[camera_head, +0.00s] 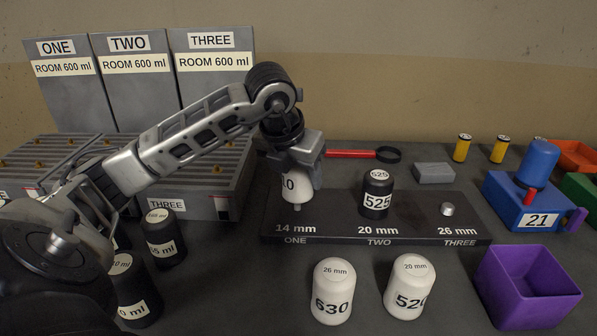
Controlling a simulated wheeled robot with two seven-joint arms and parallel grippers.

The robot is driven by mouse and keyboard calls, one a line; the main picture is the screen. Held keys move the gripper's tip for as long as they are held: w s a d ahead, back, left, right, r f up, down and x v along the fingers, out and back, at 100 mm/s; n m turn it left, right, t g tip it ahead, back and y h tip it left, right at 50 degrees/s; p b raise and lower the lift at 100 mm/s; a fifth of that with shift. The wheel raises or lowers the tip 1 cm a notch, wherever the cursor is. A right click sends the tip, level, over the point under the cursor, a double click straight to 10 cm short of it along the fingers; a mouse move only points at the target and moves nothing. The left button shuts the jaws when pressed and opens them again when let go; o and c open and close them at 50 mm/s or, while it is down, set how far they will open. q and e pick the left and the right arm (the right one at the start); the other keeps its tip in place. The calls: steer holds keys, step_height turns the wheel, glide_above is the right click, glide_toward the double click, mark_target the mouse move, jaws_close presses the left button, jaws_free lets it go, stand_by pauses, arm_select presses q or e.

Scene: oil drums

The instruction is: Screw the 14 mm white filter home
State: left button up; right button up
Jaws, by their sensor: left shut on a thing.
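My left gripper (302,178) points down and is shut on a white filter (290,190) whose label is partly hidden, showing a "0". The filter is upright over the "14 mm", "ONE" place of the dark mount bar (334,232). A small piece of stud shows just under it; I cannot tell how far they engage. A black filter (376,203) marked 525 stands at the 20 mm place. The 26 mm place shows a bare metal stud (447,209). My right gripper is not in view.
White filters 630 (332,306) and 520 (409,303) stand in front of the bar. A purple bin (527,287), a blue block (518,205) marked 21 and a red-handled tool (350,154) lie around.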

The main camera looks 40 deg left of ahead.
arm_select(q)
steer(key=shift+f, duration=0.1)
steer(key=shift+f+b, duration=0.5)
steer(key=shift+b, duration=0.15)
steer(key=shift+f, duration=0.15)
steer(key=shift+f+b, duration=0.4)
steer(key=shift+b, duration=0.15)
steer(key=shift+f+b, duration=0.4)
stand_by(0.5)
